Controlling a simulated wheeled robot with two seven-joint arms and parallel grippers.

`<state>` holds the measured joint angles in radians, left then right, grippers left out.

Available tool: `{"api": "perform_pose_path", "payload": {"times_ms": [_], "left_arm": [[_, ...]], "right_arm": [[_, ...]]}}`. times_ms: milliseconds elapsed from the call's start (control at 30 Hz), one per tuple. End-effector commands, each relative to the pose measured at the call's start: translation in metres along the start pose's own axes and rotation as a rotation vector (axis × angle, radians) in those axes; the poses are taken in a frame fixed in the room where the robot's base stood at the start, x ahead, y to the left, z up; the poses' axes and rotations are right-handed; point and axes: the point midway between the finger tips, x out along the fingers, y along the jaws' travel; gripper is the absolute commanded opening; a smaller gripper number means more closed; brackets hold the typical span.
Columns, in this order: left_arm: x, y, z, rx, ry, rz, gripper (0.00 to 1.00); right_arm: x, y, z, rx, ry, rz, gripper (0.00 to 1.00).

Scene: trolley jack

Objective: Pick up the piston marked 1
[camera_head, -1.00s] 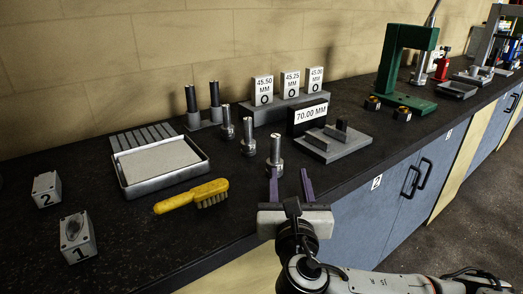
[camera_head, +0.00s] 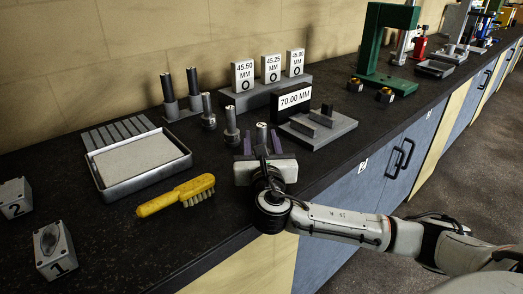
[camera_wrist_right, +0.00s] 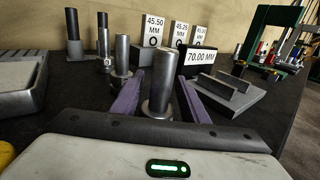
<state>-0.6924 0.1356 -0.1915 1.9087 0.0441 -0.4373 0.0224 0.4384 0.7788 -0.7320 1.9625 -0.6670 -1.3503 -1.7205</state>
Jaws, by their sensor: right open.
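Three grey metal pistons with round bases stand in a slanting row on the black bench: a far one (camera_head: 208,112), a middle one (camera_head: 232,126) and a near one (camera_head: 262,134). No number on them is legible to me. My right gripper (camera_head: 261,142) is open at the near piston. In the right wrist view that piston (camera_wrist_right: 161,82) stands upright between the two purple fingers of the gripper (camera_wrist_right: 158,98), with a gap visible on each side. In the head view its lower part is hidden by my gripper. My left gripper is not in view.
Grey blocks marked 1 (camera_head: 55,250) and 2 (camera_head: 14,198) sit at the left. A yellow brush (camera_head: 176,194) and a metal tray (camera_head: 103,190) lie left of my gripper. A 70.00 MM block (camera_head: 293,98) and a grey fixture (camera_head: 318,128) are close behind and right.

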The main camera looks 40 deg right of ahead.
Motion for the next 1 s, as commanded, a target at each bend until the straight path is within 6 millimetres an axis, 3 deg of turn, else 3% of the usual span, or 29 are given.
{"api": "perform_pose_path", "payload": {"times_ms": [100,333,567,867,1000], "left_arm": [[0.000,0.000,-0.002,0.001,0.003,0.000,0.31],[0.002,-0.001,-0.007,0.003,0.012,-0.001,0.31],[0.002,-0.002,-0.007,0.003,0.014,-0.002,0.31],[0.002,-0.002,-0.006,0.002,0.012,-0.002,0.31],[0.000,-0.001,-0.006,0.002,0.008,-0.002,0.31]], "right_arm": [[0.009,0.000,0.001,0.000,-0.001,0.000,0.40],[0.010,0.000,0.000,0.000,0.000,0.001,0.39],[0.009,0.000,0.000,0.000,0.000,0.001,0.00],[0.009,0.000,0.002,0.001,-0.003,0.001,0.00],[0.010,0.000,0.013,0.004,-0.005,0.001,0.00]]}}
